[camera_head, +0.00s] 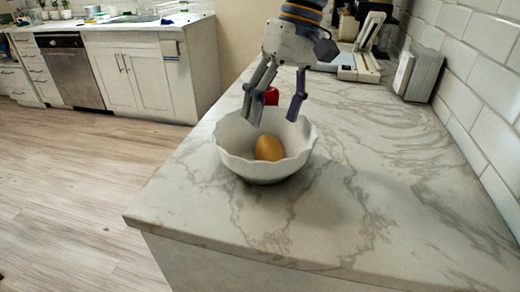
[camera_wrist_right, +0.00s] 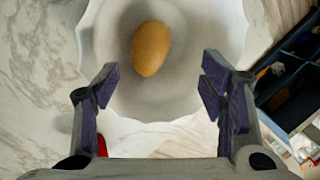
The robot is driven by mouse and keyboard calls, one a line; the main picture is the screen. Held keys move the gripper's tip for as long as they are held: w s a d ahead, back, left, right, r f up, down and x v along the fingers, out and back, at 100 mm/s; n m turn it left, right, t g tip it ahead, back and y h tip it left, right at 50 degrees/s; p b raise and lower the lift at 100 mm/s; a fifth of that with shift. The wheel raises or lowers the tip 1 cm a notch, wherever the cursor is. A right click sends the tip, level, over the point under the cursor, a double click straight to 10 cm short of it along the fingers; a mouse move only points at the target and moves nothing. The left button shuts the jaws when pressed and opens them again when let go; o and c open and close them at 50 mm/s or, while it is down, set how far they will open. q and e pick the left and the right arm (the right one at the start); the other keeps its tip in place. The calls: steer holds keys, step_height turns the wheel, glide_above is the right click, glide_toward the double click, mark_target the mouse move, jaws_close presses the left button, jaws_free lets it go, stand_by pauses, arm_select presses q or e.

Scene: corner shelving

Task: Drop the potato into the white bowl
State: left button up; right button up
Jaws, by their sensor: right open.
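The potato (camera_head: 269,148) is a smooth yellow-brown oval lying inside the white bowl (camera_head: 233,160). The bowl has a wavy rim and stands upright on the marble counter. My right gripper (camera_head: 276,116) is above the bowl with its fingers spread apart and nothing between them. In the right wrist view, the potato (camera_wrist_right: 151,48) rests in the bowl (camera_wrist_right: 224,30) beyond the open fingertips (camera_wrist_right: 158,85), apart from them. My left gripper is in neither view.
The marble counter (camera_head: 350,220) is clear in front and to the right. A red object (camera_head: 271,96) stands behind the bowl, partly hidden. A grey-white box-like item (camera_head: 417,75) is by the tiled wall, and a pale appliance (camera_head: 359,66) stands farther back.

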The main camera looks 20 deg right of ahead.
steer(key=v, duration=1.2)
